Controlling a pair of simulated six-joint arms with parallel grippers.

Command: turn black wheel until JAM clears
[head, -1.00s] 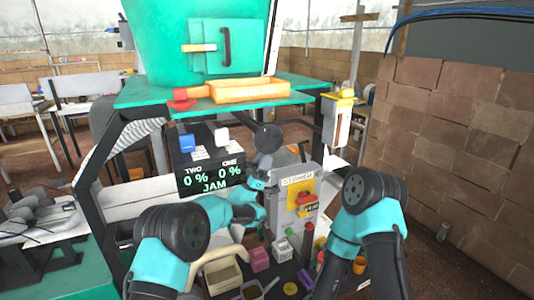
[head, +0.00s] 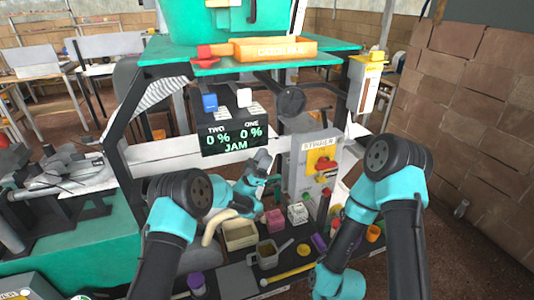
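The black wheel (head: 291,101) stands upright on the machine, right of the black display box. The display (head: 234,138) reads TWO 0 %, ONE 0 % and JAM. My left gripper (head: 262,162) is grey and sits below and left of the wheel, in front of the display's lower right side, apart from the wheel. Its fingers are small and seen at an angle, so I cannot tell if they are open. My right arm (head: 397,165) bends down at the right, and its gripper does not show.
A grey STRIGEN-like labelled box (head: 316,165) with a red knob on yellow stands right of my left gripper. Small bins (head: 240,235) and cups crowd the low shelf. An orange tray (head: 275,48) sits on the green shelf above. A block wall (head: 470,130) closes the right.

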